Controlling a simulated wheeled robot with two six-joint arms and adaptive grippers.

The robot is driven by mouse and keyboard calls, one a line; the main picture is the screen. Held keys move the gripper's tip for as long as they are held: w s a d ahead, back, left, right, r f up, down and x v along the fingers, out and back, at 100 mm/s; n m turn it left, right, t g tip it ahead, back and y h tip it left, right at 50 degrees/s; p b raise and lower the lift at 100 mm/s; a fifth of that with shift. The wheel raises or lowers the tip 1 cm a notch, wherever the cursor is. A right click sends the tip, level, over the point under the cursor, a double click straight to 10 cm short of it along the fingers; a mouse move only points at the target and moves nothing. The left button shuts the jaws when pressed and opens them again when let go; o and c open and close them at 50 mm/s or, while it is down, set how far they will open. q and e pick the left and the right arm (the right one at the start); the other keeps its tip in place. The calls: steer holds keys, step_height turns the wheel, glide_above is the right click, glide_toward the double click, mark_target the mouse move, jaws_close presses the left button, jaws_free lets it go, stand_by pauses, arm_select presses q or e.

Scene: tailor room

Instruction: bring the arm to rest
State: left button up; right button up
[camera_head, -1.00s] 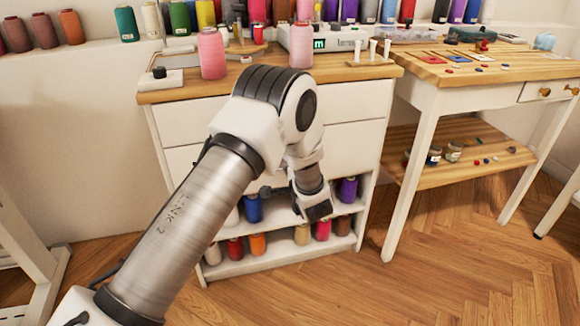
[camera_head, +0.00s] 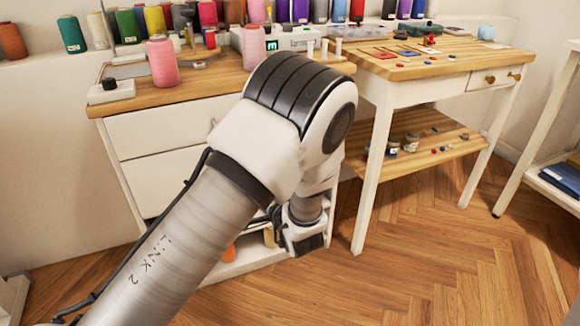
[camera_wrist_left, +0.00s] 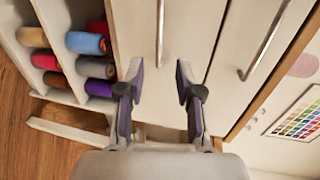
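My left arm (camera_head: 190,240) comes in from the lower left of the head view and bends at a large elbow joint in the middle. Its wrist (camera_head: 303,236) points down in front of the white cabinet; the fingers cannot be made out there. In the left wrist view my left gripper (camera_wrist_left: 158,88) has its two fingers apart with nothing between them. White drawer fronts with metal handles lie beyond the fingers. My right arm and gripper are not in view.
The white cabinet (camera_head: 170,128) with a wooden top holds a pink thread spool (camera_head: 162,62). Thread spools (camera_wrist_left: 85,43) fill its open shelves beside the gripper. A wooden work table (camera_head: 440,62) stands to the right. The wood floor (camera_head: 430,240) at right is clear.

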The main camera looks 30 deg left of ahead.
arm_select(q)
steer(key=s+a+f+m+g+h, duration=0.1)
steer(key=s+f+g+h, duration=0.15)
steer(key=s+f, duration=0.75)
steer(key=s+f+g+h, duration=0.25)
steer(key=s+f, duration=0.45)
steer(key=f, duration=0.6)
steer(key=s+d+f+n+g+h, duration=0.2)
steer(key=s+d+n+h, duration=0.2)
steer(key=s, duration=0.4)
steer(key=s+d+f+n+g+h, duration=0.3)
steer(key=s+d+n, duration=0.15)
steer(key=s, duration=0.35)
step_height(320, 180, up, 35)
steer(key=p, duration=3.5)
steer(key=shift+d+r+n, duration=0.2)
steer(key=shift+n, duration=0.25)
steer(key=shift+s, duration=0.1)
